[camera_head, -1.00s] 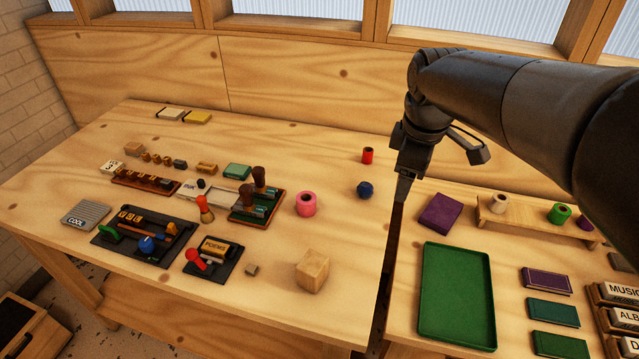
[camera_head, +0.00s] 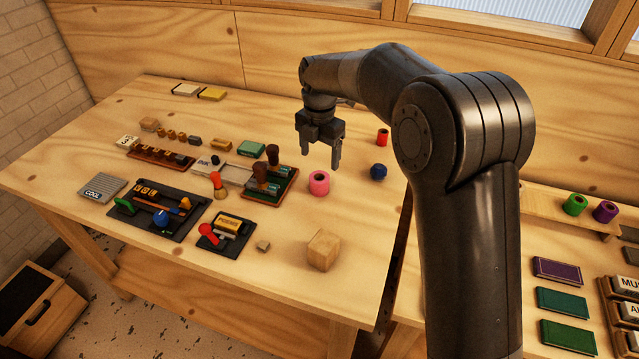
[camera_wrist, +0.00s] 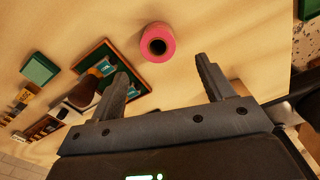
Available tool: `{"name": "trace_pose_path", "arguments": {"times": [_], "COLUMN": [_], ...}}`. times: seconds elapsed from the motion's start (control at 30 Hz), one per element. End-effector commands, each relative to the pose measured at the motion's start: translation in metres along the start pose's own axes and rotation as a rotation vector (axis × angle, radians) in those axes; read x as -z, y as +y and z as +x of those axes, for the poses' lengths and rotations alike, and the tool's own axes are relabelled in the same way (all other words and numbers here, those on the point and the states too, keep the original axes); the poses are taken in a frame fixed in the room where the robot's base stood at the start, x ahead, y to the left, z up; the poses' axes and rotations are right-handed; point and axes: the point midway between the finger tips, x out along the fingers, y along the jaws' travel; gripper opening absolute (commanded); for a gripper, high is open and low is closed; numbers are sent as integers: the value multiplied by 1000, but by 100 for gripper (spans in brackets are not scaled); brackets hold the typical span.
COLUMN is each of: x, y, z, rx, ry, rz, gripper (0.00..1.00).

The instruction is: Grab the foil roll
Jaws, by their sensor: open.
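A pink roll (camera_head: 319,183) with a dark round hole stands on the left table. It also shows in the wrist view (camera_wrist: 158,43), past the gap between the fingers. A red roll (camera_head: 383,137) stands farther back. Green (camera_head: 574,204) and purple (camera_head: 606,211) rolls stand on a wooden shelf at the right. My gripper (camera_head: 321,158) is open and empty. It points down above the table, near the pink roll and apart from it. Its two fingers also show in the wrist view (camera_wrist: 163,75). My arm covers part of the table on the right.
A wooden block (camera_head: 323,250) stands in front. Bare wood surrounds the pink roll. A gap separates the tables.

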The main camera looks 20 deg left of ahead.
Motion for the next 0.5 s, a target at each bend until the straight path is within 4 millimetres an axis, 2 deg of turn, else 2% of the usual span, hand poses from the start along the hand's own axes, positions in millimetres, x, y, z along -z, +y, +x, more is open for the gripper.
{"name": "trace_pose_path", "arguments": {"times": [0.2,0.5], "x": [0,-1], "y": [0,1], "z": [34,55], "rx": [1,1], "ry": [1,0], "rz": [2,3], "gripper": [74,74]}}
